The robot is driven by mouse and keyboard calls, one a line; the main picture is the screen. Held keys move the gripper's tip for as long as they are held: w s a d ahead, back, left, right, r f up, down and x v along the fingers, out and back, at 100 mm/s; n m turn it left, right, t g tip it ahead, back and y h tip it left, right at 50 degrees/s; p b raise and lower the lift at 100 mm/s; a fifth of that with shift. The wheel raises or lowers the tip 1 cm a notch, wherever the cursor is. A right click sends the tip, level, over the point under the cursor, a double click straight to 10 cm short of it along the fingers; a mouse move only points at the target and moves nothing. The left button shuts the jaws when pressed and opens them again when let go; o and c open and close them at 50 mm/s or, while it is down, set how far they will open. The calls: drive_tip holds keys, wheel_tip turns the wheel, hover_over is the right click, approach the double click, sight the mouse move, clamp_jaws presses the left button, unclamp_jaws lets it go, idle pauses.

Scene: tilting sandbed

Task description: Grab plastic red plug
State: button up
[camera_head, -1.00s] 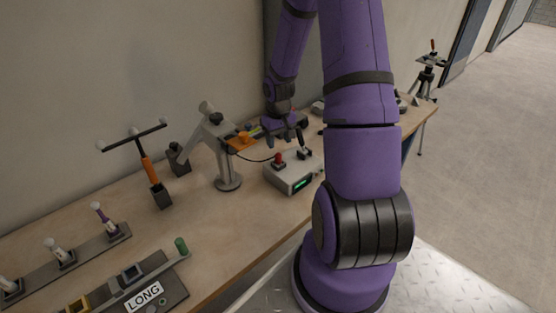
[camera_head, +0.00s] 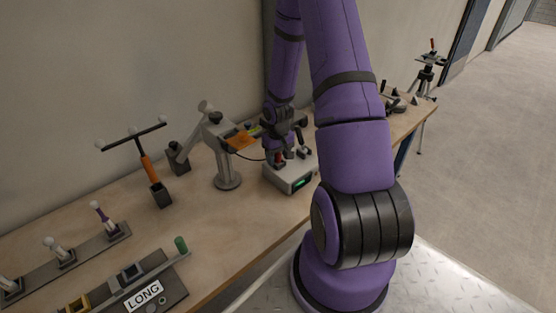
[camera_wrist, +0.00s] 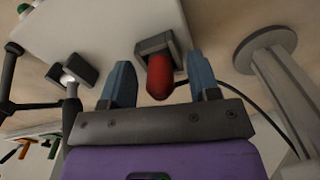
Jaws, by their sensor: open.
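The red plug (camera_wrist: 160,77) shows in the wrist view between my two blue-grey fingers, sitting in a dark square socket (camera_wrist: 155,44) on a light grey box. In the head view the red plug (camera_head: 279,161) is small and partly hidden by my gripper. The grey box (camera_head: 290,178) with a green display stands on the bench. My gripper (camera_wrist: 163,88) is open, with one finger on each side of the plug and a visible gap to each. It also shows above the box in the head view (camera_head: 290,150).
A grey stand (camera_head: 228,182) is just left of the box, and a dark cable (camera_wrist: 235,86) passes nearby. An orange-handled tool (camera_head: 150,170) stands farther left on the bench (camera_head: 205,235).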

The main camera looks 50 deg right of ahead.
drive_tip(key=c, duration=1)
drive_tip(key=shift+r, duration=0.2)
